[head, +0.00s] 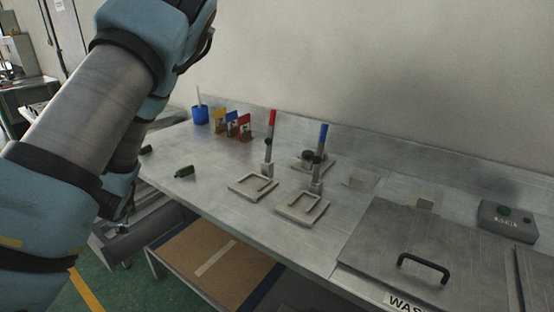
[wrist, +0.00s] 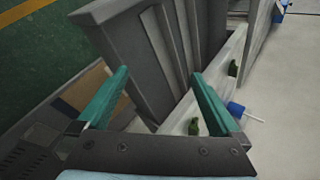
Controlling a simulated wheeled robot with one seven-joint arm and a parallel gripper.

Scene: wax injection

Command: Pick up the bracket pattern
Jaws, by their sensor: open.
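Two small dark green pieces lie on the metal bench, which look like wax patterns. One green piece (head: 184,171) is near the bench's front edge, and the other green piece (head: 146,149) is farther left, partly hidden by my arm. Green pieces also show in the wrist view, one nearer (wrist: 194,127) and one farther (wrist: 232,69). I cannot tell which is the bracket pattern. My gripper (wrist: 160,76) is open with nothing between its teal fingers. It is away from the green pieces, over the area beside the bench.
A blue cup (head: 201,115) with a white stick stands at the back left, near colored upright cards (head: 232,124). Clamp fixtures with a red handle (head: 272,118) and a blue handle (head: 323,132) stand mid-bench. A lidded hatch (head: 385,240) and control box (head: 508,221) are at right.

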